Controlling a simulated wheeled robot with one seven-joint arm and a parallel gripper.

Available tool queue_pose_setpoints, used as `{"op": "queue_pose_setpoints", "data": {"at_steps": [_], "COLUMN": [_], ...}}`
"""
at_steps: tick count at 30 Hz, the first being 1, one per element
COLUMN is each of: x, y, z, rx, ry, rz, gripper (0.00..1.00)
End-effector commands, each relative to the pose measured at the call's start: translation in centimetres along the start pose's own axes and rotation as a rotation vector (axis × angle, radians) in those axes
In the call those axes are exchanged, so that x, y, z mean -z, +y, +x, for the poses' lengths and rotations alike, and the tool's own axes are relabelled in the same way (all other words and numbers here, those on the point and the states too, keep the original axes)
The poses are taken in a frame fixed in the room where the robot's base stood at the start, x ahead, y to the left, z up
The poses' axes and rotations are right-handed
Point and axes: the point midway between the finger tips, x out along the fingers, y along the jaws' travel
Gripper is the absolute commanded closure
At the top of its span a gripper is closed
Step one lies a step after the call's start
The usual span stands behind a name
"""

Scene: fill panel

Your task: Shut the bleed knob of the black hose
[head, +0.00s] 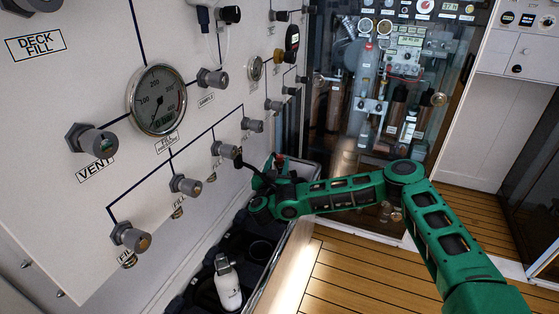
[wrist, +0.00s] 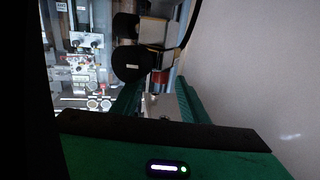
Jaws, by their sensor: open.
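The black hose (head: 243,161) runs from a lower panel knob down to a fitting at my gripper in the head view. In the wrist view the hose (wrist: 190,22) curves at the top, beside a grey block-shaped fitting. A round black knob (wrist: 130,62) stands out to the left of that fitting; I cannot tell for sure that it is the bleed knob. My gripper (wrist: 157,104) is open, its two green fingers either side of a reddish and grey part under the fitting. Contact cannot be made out. In the head view my gripper (head: 272,178) hides most of the fitting.
The white fill panel (head: 100,200) on the left carries a gauge (head: 158,99) and several grey knobs. A white bottle (head: 227,284) stands in the dark trough below. A glass-fronted machine cabinet (head: 400,110) is behind. The wooden floor (head: 350,270) is clear.

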Motion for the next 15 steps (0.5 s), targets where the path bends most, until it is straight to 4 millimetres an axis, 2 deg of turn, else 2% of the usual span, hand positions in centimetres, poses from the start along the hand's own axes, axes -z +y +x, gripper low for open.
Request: {"op": "queue_pose_setpoints", "data": {"at_steps": [3,7,12,15], "x": [-0.1,-0.1,-0.1,0.0], "y": [-0.1,-0.1,-0.1,0.0], "z": [-2.5,-4.6,-6.4,-6.8], "rx": [0.004,0.003,0.002,0.000], "ry": [-0.002,-0.001,-0.001,0.000], "rz": [0.001,0.002,0.001,0.001], "gripper": [0.60,0.60,0.60,0.60]}}
